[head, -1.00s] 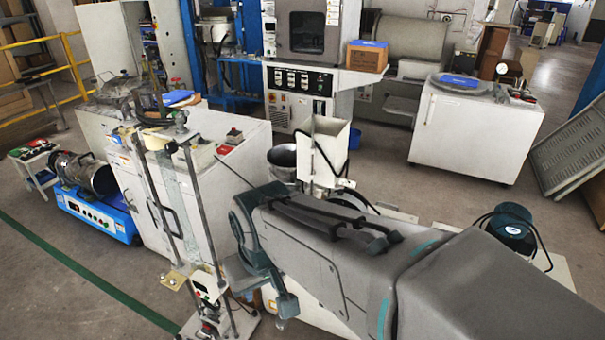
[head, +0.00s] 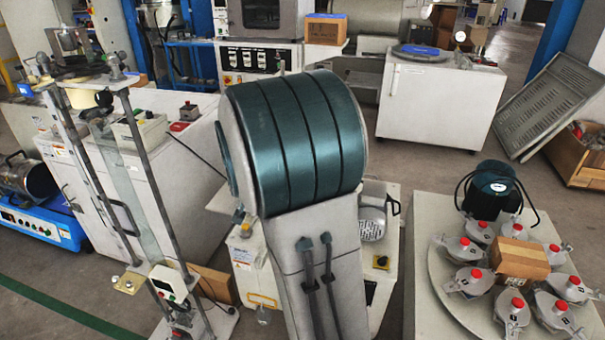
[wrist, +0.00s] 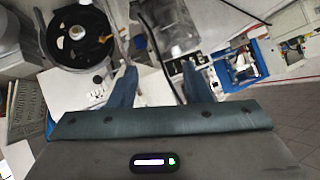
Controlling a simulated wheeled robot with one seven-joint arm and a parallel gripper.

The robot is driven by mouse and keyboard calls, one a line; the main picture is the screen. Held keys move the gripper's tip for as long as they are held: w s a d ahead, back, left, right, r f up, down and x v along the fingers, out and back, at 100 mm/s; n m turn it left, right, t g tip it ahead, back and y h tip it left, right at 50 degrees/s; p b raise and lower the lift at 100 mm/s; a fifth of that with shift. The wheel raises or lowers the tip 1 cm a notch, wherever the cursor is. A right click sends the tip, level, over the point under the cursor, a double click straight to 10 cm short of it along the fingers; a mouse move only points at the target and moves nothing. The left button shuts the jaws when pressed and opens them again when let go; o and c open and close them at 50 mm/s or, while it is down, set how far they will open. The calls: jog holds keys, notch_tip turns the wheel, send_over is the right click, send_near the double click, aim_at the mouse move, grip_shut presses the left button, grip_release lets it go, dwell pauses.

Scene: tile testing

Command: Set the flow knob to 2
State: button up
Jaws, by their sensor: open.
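My gripper (wrist: 158,78) is open in the wrist view, its two blue-grey fingers apart with nothing between them. In the head view my own arm hides it. I cannot tell for sure which part is the flow knob, and no number can be read. A small dark knob on a yellow plate (head: 381,262) sits on the white machine (head: 377,290) right of my arm. In the wrist view, small dark round parts (wrist: 98,80) show on a white surface below a dark bowl (wrist: 82,35), left of the left finger. The gripper touches none of these.
A round plate (head: 443,300) with several red-topped metal pots and a cardboard box (head: 520,262) is at the right. A tall metal stand (head: 155,190) is at the left, beside a white cabinet (head: 190,160). Open floor (head: 430,168) lies at the right, behind the plate.

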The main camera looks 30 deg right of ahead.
jog(key=w+d+f+m+g+h+b, duration=0.1)
jog(key=d+f+m+h+b, duration=0.25)
jog(key=d+h, duration=0.3)
jog(key=w+d+f+m+g+h+b, duration=0.1)
jog(key=d+f+m+h+b, duration=0.1)
jog(key=d+f+h+b, duration=0.4)
jog(key=w+d, duration=0.3)
jog(key=d, duration=0.3)
jog(key=w+d+r+y+b, duration=0.1)
jog(key=w+d, duration=0.2)
jog(key=d, duration=0.4)
jog(key=shift+d+r, duration=0.15)
jog(key=shift+n+y, duration=0.25)
grip_shut()
